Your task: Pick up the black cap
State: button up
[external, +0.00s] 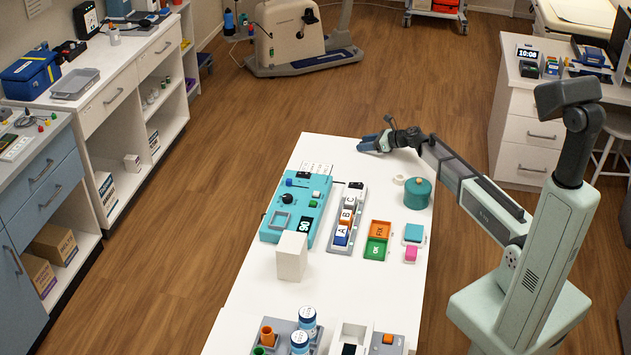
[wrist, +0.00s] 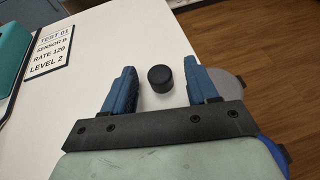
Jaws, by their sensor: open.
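The black cap (wrist: 160,78) is a small dark cylinder standing on the white table (wrist: 120,42) in the wrist view. The fingers are open, with a gap on both sides of the cap, and hold nothing. In the external view my gripper (external: 372,142) is low over the far end of the white table (external: 345,290). I cannot make out the cap in the external view.
A printed card (wrist: 52,48) and a teal object (wrist: 14,45) lie left in the wrist view. The table edge is just right of the cap. In the external view a teal device (external: 296,207), green pot (external: 418,193) and white block (external: 291,257) stand nearer.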

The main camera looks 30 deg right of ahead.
grip_shut()
dwell(0.5)
jog(key=shift+r, duration=0.15)
